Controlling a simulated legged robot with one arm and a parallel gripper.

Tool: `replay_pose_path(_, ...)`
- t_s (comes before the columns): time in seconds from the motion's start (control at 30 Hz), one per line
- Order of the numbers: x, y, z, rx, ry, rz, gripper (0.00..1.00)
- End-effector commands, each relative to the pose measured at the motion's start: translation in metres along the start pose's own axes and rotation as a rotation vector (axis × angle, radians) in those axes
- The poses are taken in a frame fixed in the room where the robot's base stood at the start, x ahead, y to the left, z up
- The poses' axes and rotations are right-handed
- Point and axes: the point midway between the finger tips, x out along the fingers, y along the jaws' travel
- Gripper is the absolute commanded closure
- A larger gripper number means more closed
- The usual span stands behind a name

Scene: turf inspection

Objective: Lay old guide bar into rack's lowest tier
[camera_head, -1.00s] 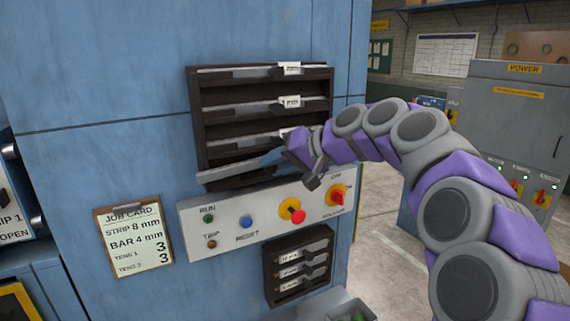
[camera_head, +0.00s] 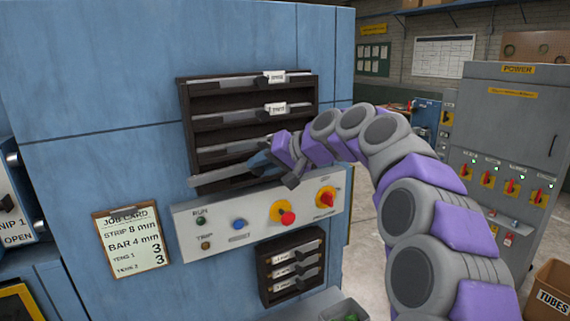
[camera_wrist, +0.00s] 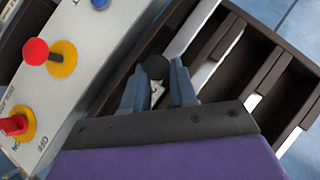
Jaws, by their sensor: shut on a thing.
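The dark brown rack (camera_head: 187,125) is fixed to the blue cabinet front, with several tiers one above another. In the head view my gripper (camera_head: 262,162) is at the lowest tier, shut on the old guide bar (camera_head: 215,178), a thin grey strip. The bar lies across the lowest tier's front, its left end just past the rack's left wall. I cannot tell whether it rests inside. In the wrist view my gripper's fingers (camera_wrist: 157,88) close around a dark round end, with the pale bar (camera_wrist: 192,30) beyond; the rack (camera_wrist: 245,60) is on the right.
Upper tiers hold other bars with white tags (camera_head: 275,108). Just below is the control panel (camera_head: 190,222) with a red knob (camera_head: 287,218) and a blue button (camera_head: 239,224). A smaller rack (camera_head: 264,275) sits lower. A job card (camera_head: 131,240) hangs left.

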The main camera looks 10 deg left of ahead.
Motion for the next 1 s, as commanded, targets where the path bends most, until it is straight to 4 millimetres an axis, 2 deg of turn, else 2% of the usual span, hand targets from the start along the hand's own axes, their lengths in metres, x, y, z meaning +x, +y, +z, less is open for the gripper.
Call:
replay_pose_path(0.03, 0.008, -0.001, -0.001, -0.002, 0.005, 0.001, 1.0)
replay_pose_path(0.7, 0.033, 0.002, -0.014, 0.007, 0.067, 0.006, 1.0)
replay_pose_path(1.0, 0.033, 0.012, -0.02, 0.016, 0.102, 0.01, 1.0)
